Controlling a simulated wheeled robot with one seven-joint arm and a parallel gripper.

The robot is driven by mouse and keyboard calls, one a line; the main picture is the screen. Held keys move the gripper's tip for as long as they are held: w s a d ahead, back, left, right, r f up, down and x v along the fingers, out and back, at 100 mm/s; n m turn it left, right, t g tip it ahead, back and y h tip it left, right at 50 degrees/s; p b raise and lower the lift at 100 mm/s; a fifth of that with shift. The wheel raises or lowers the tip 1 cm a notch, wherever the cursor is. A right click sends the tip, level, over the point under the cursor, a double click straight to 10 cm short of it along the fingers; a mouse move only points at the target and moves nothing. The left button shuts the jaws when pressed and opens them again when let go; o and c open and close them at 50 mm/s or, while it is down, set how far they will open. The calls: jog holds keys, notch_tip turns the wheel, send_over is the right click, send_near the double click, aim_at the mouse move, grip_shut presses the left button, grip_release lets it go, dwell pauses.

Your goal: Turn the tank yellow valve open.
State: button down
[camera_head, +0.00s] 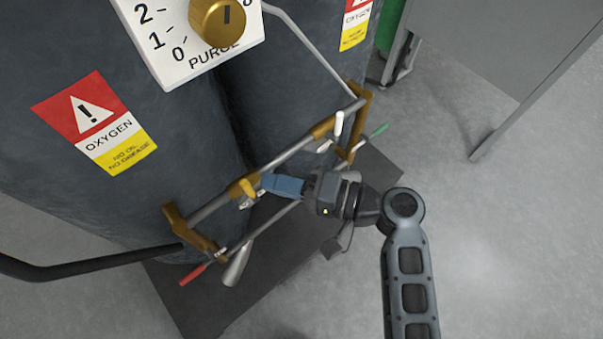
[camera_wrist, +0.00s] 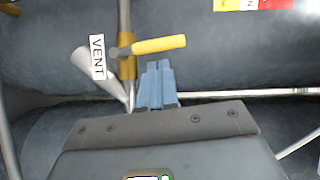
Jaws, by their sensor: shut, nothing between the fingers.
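The yellow valve handle (camera_wrist: 160,44) shows in the wrist view, lying nearly level and extending right from a brass pipe fitting (camera_wrist: 126,66). A white VENT tag (camera_wrist: 97,57) is just left of it. My gripper (camera_wrist: 157,66) has blue fingers, shut together and empty. The fingertips are just below the handle in the wrist view; whether they touch it, I cannot tell. In the head view my gripper (camera_head: 267,184) is at the pipe frame in front of the tanks, beside a brass-coloured fitting (camera_head: 243,188). The yellow handle is hard to tell apart there.
Two dark tanks (camera_head: 95,200) with OXYGEN labels (camera_head: 97,121) stand behind the pipe frame. A red handle (camera_head: 192,274) and a green handle (camera_head: 378,130) are at the lower pipe's ends. A PURGE dial (camera_head: 217,20) is above.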

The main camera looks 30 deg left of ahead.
aim_at(251, 191)
jog(key=shift+s+a, duration=0.25)
jog(key=shift+s, duration=0.2)
jog(key=shift+s+a+r+n+h+p, duration=0.15)
jog(key=shift+s+n+h+p, duration=0.25)
jog(key=shift+n, duration=0.2)
jog(key=shift+s+a+r+n+t+h+p, duration=0.15)
jog(key=shift+s+n+t+h+p, duration=0.2)
jog(key=shift+n, duration=0.15)
jog(key=shift+s+a+r+n+t+h+p, duration=0.15)
jog(key=shift+s+n+t+h+p, duration=0.15)
jog(key=shift+n, duration=0.2)
jog(key=shift+s+a+n+t+h+p, duration=0.35)
jog(key=shift+s+n+t+h, duration=0.2)
jog(key=shift+s+n, duration=0.25)
jog(key=s+f+n+t+h, duration=0.1)
jog(key=s+a+f+n+t+h+p, duration=0.1)
jog(key=n+t, duration=0.1)
jog(key=s+f+n+t+h, duration=0.1)
jog(key=shift+s+a+n+t, duration=0.25)
jog(key=shift+s+n+t, duration=0.05)
jog(key=shift+n, duration=0.1)
jog(key=shift+s+f, duration=0.1)
jog(key=shift+s, duration=0.05)
